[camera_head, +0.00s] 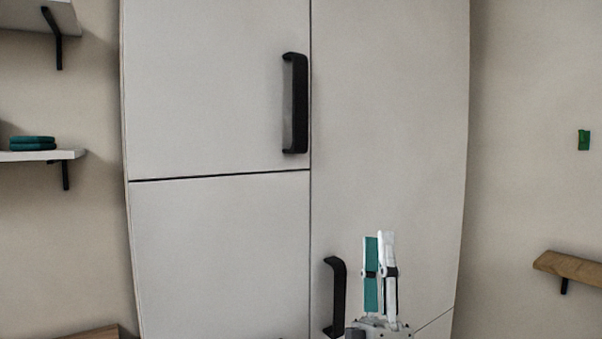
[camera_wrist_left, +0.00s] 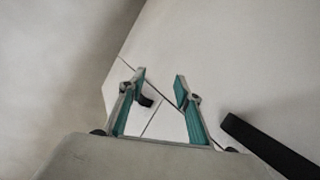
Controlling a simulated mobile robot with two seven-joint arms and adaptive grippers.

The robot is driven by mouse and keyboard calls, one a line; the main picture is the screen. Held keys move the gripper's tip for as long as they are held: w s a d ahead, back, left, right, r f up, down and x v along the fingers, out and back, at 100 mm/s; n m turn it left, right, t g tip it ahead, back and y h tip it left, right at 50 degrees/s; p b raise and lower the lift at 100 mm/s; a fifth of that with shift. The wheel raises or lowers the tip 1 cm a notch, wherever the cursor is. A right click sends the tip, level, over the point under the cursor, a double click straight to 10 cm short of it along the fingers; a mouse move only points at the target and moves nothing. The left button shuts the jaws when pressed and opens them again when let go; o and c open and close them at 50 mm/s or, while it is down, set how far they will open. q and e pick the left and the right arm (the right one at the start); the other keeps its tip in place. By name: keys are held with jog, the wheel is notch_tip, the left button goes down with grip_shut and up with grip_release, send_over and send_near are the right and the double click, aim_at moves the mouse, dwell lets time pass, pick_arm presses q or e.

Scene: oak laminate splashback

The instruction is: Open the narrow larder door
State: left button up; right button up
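The tall, narrower light grey door (camera_head: 390,120) on the right of the cabinet is closed flush, and I take it for the larder door. Its black bar handle (camera_head: 335,297) is low, near its left edge. My left gripper (camera_head: 379,238), with teal and white fingers, is just right of this handle in the head view. In the left wrist view the gripper (camera_wrist_left: 160,75) is open with nothing held. A black bar (camera_wrist_left: 270,148), apparently the handle, lies right of the fingers there, apart from them. My right gripper is not in view.
Left are an upper door (camera_head: 215,80) with a black handle (camera_head: 295,103) and a lower panel (camera_head: 220,260), both closed. Shelves (camera_head: 40,155) are on the left wall. A wooden shelf (camera_head: 570,266) and a green patch (camera_head: 584,140) are on the right wall.

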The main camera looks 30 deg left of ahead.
pick_arm(q)
jog(key=s+a+r+n+g+y, duration=0.3)
jog(key=r+n+g+y, duration=0.4)
jog(key=n+g, duration=0.55)
jog(key=s+a+r+n+g+y, duration=0.4)
jog(key=r+n+g, duration=0.5)
jog(key=n, duration=0.6)
jog(key=n+t+h+b, duration=0.1)
jog(key=n+t+h, duration=0.1)
jog(key=t+h, duration=0.15)
send_near(302, 94)
jog(key=a+r, duration=0.2)
jog(key=shift+h, duration=0.25)
jog(key=x, duration=0.5)
jog(key=p+x, duration=0.1)
jog(key=x, duration=0.2)
jog(key=shift+w+f, duration=0.3)
jog(key=shift+w, duration=0.05)
grip_shut()
